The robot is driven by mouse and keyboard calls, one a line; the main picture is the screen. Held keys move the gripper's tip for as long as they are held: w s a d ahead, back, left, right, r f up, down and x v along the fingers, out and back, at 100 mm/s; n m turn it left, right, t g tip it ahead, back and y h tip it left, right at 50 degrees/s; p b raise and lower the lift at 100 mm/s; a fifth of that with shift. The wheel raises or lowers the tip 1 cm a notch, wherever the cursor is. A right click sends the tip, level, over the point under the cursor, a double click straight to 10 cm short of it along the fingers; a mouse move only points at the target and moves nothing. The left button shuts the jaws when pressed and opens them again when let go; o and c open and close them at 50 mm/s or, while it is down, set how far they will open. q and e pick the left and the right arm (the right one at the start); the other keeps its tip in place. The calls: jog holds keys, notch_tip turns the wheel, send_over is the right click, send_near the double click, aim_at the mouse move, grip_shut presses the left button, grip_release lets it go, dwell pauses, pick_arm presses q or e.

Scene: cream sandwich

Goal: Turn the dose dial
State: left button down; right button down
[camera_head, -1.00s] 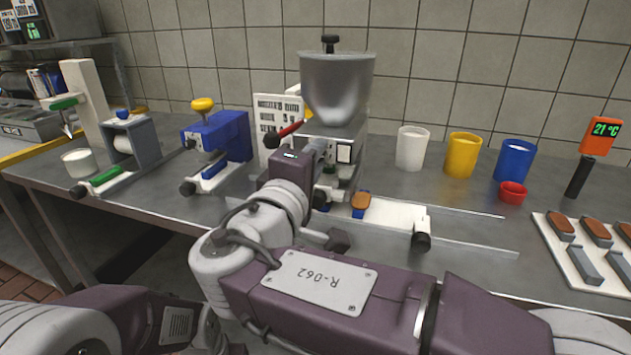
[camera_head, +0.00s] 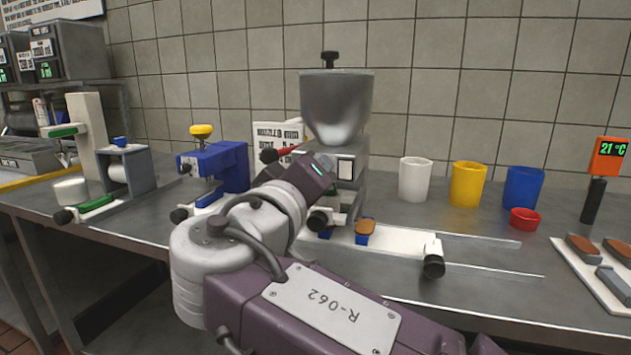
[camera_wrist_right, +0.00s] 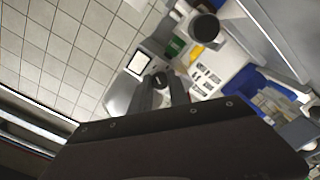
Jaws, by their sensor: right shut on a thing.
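The filler machine stands at the back middle in the head view, with a grey metal hopper (camera_head: 336,105) on a body with a small white panel (camera_head: 345,170). My right arm reaches up to its front, and the wrist hides the fingers and the dial there. In the right wrist view, my right gripper (camera_wrist_right: 162,88) is shut on a small dark round knob (camera_wrist_right: 159,78), apparently the dose dial. The knob sits beside the white-framed panel (camera_wrist_right: 137,63). Its markings cannot be read. My left gripper is in neither view.
A dark ball-ended red lever (camera_head: 268,155) is close left of my right wrist. A blue press (camera_head: 225,168) stands further left. White (camera_head: 414,180), yellow (camera_head: 467,184) and blue (camera_head: 522,188) cups and a small red bowl (camera_head: 524,218) stand right. A white slide (camera_head: 395,243) lies in front.

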jog(key=shift+f, duration=0.1)
dwell(0.4)
jog(key=c, duration=1.3)
grip_release()
jog(key=shift+o, duration=0.2)
jog(key=p+v, duration=0.2)
jog(key=v, duration=0.7)
